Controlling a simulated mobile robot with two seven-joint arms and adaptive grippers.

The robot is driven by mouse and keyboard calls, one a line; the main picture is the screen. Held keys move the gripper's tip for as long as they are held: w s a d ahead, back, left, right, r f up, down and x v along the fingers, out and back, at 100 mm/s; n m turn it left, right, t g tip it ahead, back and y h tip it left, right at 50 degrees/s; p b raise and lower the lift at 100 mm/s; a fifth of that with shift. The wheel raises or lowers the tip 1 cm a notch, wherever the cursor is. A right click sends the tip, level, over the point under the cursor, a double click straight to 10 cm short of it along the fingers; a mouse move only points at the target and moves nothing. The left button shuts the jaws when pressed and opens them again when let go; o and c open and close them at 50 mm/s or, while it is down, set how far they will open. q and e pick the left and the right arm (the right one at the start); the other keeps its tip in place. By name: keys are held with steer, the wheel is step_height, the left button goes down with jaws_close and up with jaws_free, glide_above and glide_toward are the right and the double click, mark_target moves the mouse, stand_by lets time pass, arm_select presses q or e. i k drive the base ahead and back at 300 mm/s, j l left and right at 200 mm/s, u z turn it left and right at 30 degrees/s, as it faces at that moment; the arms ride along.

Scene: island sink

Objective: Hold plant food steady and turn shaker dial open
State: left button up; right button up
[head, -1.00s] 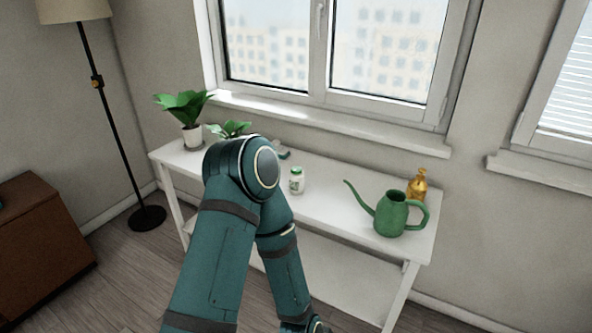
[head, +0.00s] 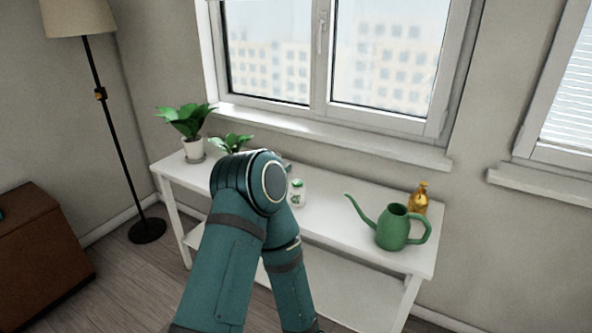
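A small white plant food shaker with a green label (head: 297,193) stands upright on the white console table (head: 345,205), near its middle. My arm's elbow is just left of it in the picture and covers part of its left side. The dial on top is too small to make out. Only one of my arms shows, coming up from the bottom with its forearm running down out of the frame. Neither gripper is in view.
A green watering can (head: 392,230) and an amber bottle (head: 419,198) stand at the table's right end. A potted plant (head: 192,147) stands at the left end, with another leafy plant (head: 232,143) partly behind my arm. A floor lamp (head: 113,130) is at left.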

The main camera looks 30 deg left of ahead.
mark_target(297, 183)
steer(key=j+z, duration=0.85)
steer(key=j, duration=0.3)
steer(key=k+j+z, duration=0.15)
steer(key=j, duration=0.25)
steer(key=k+j, duration=0.1)
steer(key=j, duration=0.7)
steer(key=k+j+z, duration=0.1)
steer(key=j, duration=0.25)
steer(key=k+j, duration=0.15)
steer(key=j, duration=0.65)
steer(key=k+z, duration=0.05)
